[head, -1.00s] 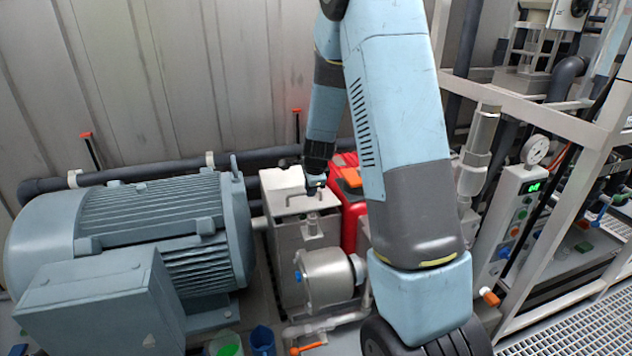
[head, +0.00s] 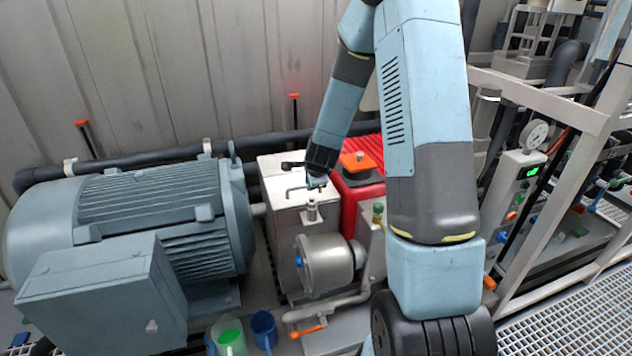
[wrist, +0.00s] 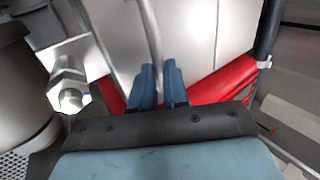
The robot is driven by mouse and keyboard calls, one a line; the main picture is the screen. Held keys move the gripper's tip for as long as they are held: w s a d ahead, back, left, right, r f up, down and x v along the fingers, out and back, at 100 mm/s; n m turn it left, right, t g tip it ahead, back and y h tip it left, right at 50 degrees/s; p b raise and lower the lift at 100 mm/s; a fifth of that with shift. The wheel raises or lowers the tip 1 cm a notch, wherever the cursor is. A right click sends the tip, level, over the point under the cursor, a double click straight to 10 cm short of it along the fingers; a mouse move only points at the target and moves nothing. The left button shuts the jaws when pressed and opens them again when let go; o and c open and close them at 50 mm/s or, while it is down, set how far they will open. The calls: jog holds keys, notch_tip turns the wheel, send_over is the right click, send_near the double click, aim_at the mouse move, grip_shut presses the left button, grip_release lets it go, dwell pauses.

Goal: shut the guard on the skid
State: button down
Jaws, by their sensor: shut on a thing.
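The guard (head: 279,173) appears to be the pale grey box-like cover between the motor and the red unit, with a thin bent handle on its top. My gripper (head: 317,186) is at the right end of this handle, fingers pointing down. In the wrist view the two blue fingers (wrist: 158,88) are close together, with the thin handle bar (wrist: 150,38) running up from between them along the pale panel (wrist: 195,35). The gripper is shut on the handle. The fingers hide the exact contact, and I cannot tell how far the guard stands open.
A large grey-blue motor (head: 150,215) stands at left. A red unit (head: 357,193) with an orange cap is just right of the guard. A round grey pump housing (head: 325,265) is in front. A white frame (head: 540,100) stands at right. Green and blue jugs (head: 263,328) stand on the floor.

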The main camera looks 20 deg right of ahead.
aim_at(312, 196)
jog(key=shift+s+d+f, duration=0.1)
jog(key=shift+s+f, duration=0.75)
jog(key=shift+f, duration=0.4)
jog(key=c, duration=1.1)
grip_release()
jog(key=shift+s+r, duration=0.25)
jog(key=shift+r, duration=0.45)
jog(key=v, duration=1.2)
jog(key=shift+w+r, duration=0.25)
jog(key=shift+r, duration=0.25)
